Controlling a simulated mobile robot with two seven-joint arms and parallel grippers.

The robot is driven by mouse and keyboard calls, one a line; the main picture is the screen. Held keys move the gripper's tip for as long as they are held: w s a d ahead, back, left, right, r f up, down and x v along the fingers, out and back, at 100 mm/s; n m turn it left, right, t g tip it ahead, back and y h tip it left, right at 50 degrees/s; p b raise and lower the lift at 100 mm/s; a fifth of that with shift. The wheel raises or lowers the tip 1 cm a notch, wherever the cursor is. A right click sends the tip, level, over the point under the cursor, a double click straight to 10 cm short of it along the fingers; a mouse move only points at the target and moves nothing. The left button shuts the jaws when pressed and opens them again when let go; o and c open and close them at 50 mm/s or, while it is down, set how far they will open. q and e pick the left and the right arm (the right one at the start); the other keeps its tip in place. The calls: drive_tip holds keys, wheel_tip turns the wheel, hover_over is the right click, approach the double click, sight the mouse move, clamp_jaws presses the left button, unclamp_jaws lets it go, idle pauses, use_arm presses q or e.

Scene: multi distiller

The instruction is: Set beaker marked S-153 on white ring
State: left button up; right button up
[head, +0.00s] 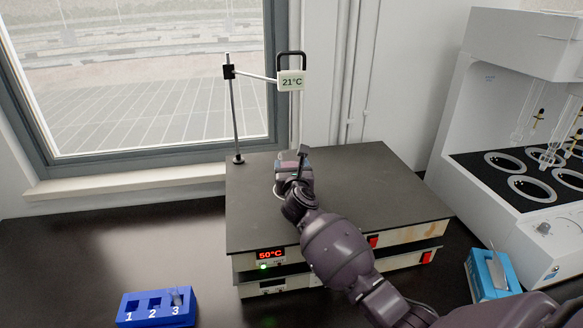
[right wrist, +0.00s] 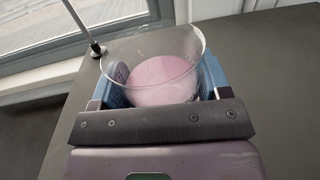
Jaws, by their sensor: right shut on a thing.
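A clear beaker (right wrist: 160,80) with pink liquid stands between the blue fingers of my right gripper (right wrist: 162,88), which is shut on it. I cannot read any S-153 mark on the glass. In the head view my right gripper (head: 292,172) is over the dark top of the hot plate and mostly hides the beaker. A small white arc (head: 277,191) shows beside the gripper; I cannot tell whether it is the white ring. Whether the beaker touches the plate top is unclear. My left gripper is out of view.
The hot plate (head: 380,185) has a red 50°C display. A stand with a 21°C sign (head: 290,81) rises behind it. A blue numbered rack (head: 157,308) is at front left, a blue box (head: 488,272) at right. A white distiller (head: 515,50) with several ringed wells stands right.

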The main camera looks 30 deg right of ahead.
drive_tip(key=shift+f+b, duration=0.45)
drive_tip(key=shift+f, duration=0.35)
idle(0.4)
drive_tip(key=o, duration=1.2)
drive_tip(key=v, duration=1)
drive_tip(key=shift+s+a, duration=0.2)
drive_tip(key=shift+s, duration=0.15)
